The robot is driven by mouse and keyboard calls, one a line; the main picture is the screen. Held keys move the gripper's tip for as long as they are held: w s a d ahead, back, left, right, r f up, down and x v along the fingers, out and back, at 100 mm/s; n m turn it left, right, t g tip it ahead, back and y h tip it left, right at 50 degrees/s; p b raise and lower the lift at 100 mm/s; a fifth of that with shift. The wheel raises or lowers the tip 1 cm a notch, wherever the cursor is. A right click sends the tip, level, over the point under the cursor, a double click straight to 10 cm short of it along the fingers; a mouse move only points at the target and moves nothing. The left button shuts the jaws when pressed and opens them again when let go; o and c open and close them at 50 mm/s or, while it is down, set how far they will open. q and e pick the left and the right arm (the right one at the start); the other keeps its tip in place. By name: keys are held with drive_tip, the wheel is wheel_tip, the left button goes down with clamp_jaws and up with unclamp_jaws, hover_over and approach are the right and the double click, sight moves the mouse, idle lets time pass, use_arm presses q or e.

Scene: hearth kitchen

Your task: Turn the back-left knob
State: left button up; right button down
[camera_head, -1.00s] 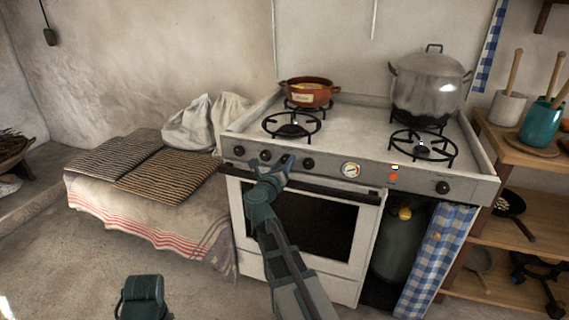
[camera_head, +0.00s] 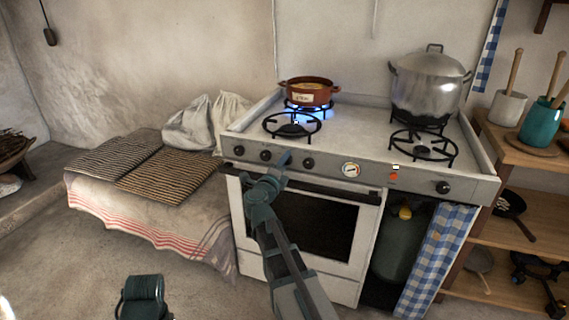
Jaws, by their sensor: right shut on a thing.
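The white stove (camera_head: 364,128) has a grey front panel with a row of black knobs. Blue flame (camera_head: 318,112) burns at the back-left burner, under a red-brown pot (camera_head: 310,92). The front-left burner (camera_head: 292,125) is empty and unlit. Part of my left arm shows at the bottom left; its fingers do not show.
A large lidded metal pot (camera_head: 430,84) stands on the back-right burner. The oven door handle (camera_head: 330,190) runs just below the panel. A wooden shelf (camera_head: 500,240) stands at right, a cloth-covered bench (camera_head: 150,210) at left.

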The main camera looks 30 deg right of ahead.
drive_tip(key=shift+n, duration=0.6)
drive_tip(key=shift+c, duration=1.8)
unclamp_jaws()
drive_tip(key=v, duration=1.4)
drive_tip(key=shift+d, duration=0.1)
